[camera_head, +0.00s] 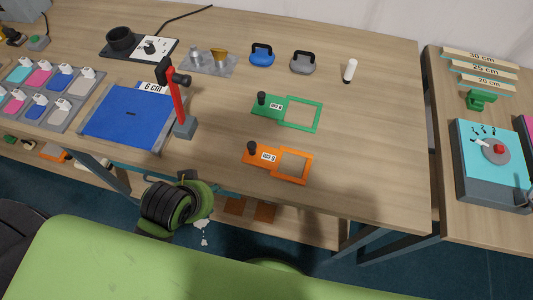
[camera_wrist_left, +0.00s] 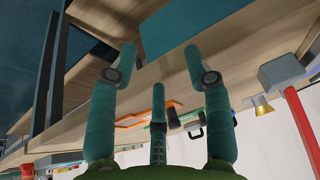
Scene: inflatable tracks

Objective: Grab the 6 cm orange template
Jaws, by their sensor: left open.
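My right gripper is not in view.
A green template (camera_head: 288,111) lies behind the orange one. A red post on a grey base (camera_head: 185,128) stands left, by a blue sheet (camera_head: 128,118). Blue (camera_head: 262,55) and grey (camera_head: 303,62) handled pieces stand at the back. The tabletop right of the templates is clear.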

